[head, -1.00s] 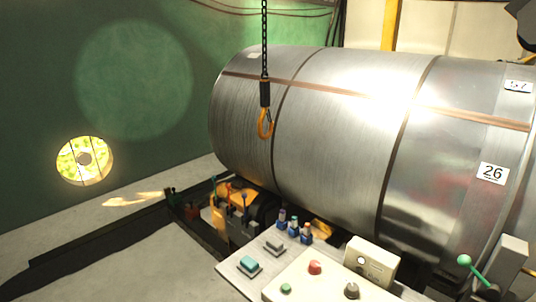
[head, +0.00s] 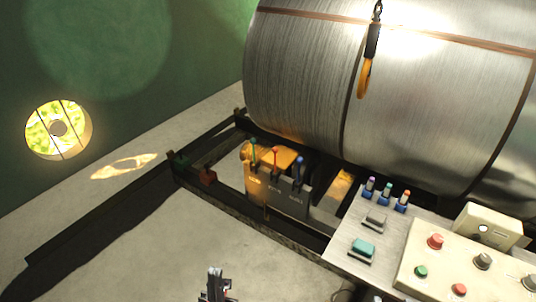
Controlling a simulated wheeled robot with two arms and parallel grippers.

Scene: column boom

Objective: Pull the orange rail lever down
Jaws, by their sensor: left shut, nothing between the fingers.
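All three look upright. A separate box on the floor frame carries three thin levers with green (head: 253,142), red (head: 276,152) and blue (head: 300,161) knobs. My left gripper (head: 214,272) is low at the bottom of the head view, shut and empty, left of the panel and apart from all levers. My right gripper is not in view.
The control panel (head: 345,243) holds teal and grey switches, buttons and knobs. A large metal coil (head: 310,85) lies behind it, with an orange hook (head: 365,78) hanging on a chain in front. Bare floor (head: 130,240) is free to the left.

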